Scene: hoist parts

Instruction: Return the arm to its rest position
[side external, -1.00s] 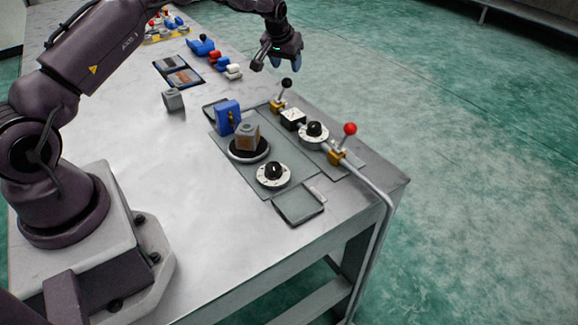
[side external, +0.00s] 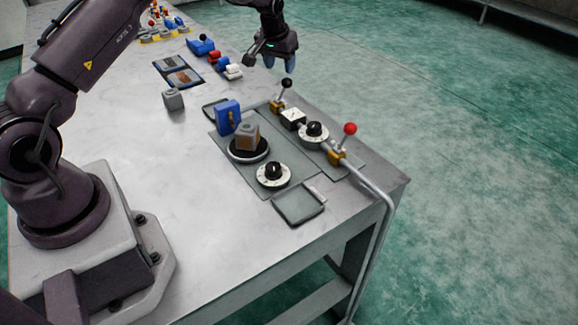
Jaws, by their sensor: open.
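My arm reaches from its base at the left of the side external view over the back of the table (side external: 150,240). My gripper (side external: 271,62) is in the air near the table's right edge, beyond the black-knobbed lever. Its fingers point down, apart, and nothing shows between them.
Below the gripper stand a black-knobbed lever (side external: 286,86), a red-knobbed lever (side external: 349,130), dials (side external: 273,174) and a blue block (side external: 228,116). A grey-brown block (side external: 247,137) sits on a round black plate. A grey cube (side external: 173,99) stands apart. The table's front left is clear.

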